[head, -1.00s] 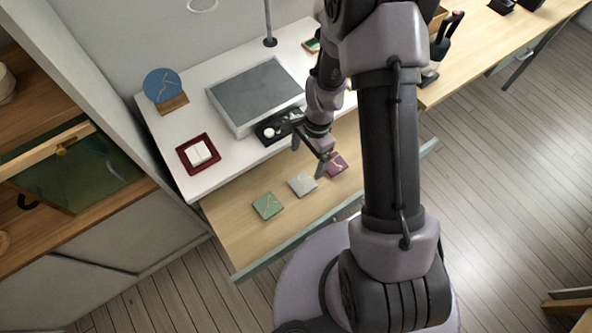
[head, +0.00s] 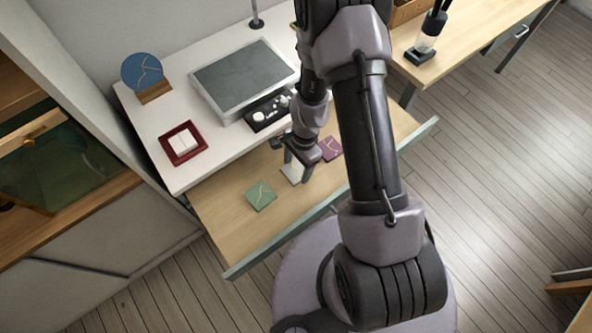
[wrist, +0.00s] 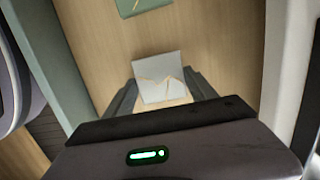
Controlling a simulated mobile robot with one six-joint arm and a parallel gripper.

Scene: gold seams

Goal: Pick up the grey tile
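The grey tile (head: 290,173), pale with gold seams, is in the open drawer between a green tile (head: 261,195) and a purple tile (head: 329,149). My gripper (head: 297,168) is low over it and hides part of it in the head view. In the wrist view the grey tile (wrist: 160,76) shows between the two fingertips of my gripper (wrist: 164,84). The fingers are apart, one at each side of the tile, with a narrow gap at the right. The green tile also shows at the top of the wrist view (wrist: 140,6).
The drawer (head: 228,217) has a green front edge. Above it, the white desk (head: 142,125) bears a grey-topped box (head: 243,75), a black tray (head: 265,112), a red tray (head: 165,147) with white tiles and a blue disc (head: 142,70) on a stand.

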